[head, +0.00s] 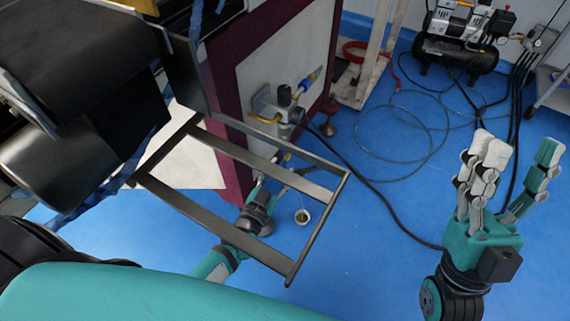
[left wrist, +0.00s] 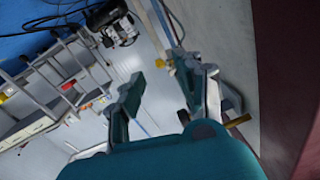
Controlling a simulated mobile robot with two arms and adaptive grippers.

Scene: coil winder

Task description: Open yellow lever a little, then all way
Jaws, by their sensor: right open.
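A valve unit (head: 284,95) with a black knob sits on the side of the maroon and grey machine cabinet. A yellow lever-like part (head: 265,119) sticks out at its left; a second yellow part is at its upper right. I cannot tell for certain which is the lever. My left gripper (head: 271,178) is below the valve, partly hidden by a metal frame. In the left wrist view its fingers (left wrist: 165,82) are apart with nothing visibly held, and a yellow part (left wrist: 238,121) shows just beyond the right finger. My right gripper (head: 521,150) is open and empty, away at the right.
The flat metal frame (head: 240,157) juts out over my left forearm. A compressor (head: 455,48) stands at the back right. Hoses and a black cable (head: 375,188) lie on the blue floor.

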